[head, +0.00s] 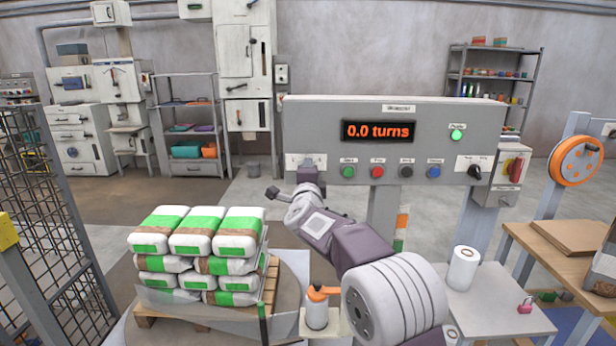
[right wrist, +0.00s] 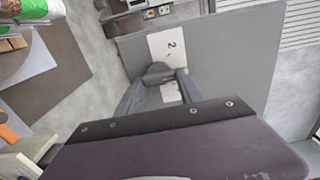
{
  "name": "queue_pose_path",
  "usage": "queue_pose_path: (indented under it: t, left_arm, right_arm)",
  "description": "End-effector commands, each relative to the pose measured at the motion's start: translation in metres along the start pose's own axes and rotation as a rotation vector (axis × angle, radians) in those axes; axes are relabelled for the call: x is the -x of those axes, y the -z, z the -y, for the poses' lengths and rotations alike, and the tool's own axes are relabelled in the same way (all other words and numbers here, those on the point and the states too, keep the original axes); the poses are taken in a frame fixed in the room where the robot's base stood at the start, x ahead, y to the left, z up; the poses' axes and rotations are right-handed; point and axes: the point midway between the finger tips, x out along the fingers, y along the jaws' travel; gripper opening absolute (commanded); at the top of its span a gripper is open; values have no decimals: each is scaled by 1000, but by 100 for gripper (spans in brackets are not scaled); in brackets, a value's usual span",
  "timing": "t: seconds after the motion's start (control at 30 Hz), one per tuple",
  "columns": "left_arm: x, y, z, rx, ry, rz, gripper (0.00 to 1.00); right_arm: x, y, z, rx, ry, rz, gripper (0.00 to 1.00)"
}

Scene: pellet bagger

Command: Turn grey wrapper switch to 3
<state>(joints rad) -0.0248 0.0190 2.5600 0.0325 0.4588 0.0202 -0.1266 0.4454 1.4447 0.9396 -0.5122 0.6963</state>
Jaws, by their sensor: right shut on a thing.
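The grey wrapper control panel (head: 330,110) stands across the middle of the head view, its display (head: 379,131) reading "0.0 turns". At its left end is a white label plate (head: 293,160). My right gripper (head: 307,172) covers the switch there in the head view. In the right wrist view, the gripper (right wrist: 163,87) is shut on the dark grey switch knob (right wrist: 158,71), a finger on each side. The number 2 (right wrist: 171,45) is readable on the plate beyond the knob. Other numbers are hidden, and I cannot tell exactly where the knob points. My left gripper is out of view.
Green, red, black and blue buttons (head: 377,171) sit right of the gripper, with a black rotary switch (head: 474,172) at the panel's right end. A pallet of white and green bags (head: 190,240) stands front left. A white table (head: 490,305) stands at right.

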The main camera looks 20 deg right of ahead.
Motion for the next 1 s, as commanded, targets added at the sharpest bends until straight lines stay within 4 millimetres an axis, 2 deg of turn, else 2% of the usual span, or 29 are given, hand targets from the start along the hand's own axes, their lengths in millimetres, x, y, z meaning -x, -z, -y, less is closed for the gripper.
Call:
queue_pose_path:
  t: [0.33, 0.37, 0.43, 0.77, 0.87, 1.0]
  left_arm:
    - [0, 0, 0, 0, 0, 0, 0]
    - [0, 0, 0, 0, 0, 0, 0]
    - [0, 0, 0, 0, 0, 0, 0]
    - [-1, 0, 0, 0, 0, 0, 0]
    - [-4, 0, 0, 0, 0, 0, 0]
    - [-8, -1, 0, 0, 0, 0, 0]
  right_arm:
    - [0, 0, -3, -1, -5, 1, 3]
    - [0, 0, -3, -1, -5, 1, 46]
    - [0, 0, -2, -1, -5, 1, 65]
    - [2, 0, -1, -1, -2, 1, 65]
    - [12, -1, -1, -1, -1, 2, 65]
    - [39, -1, -1, -2, -1, 3, 65]
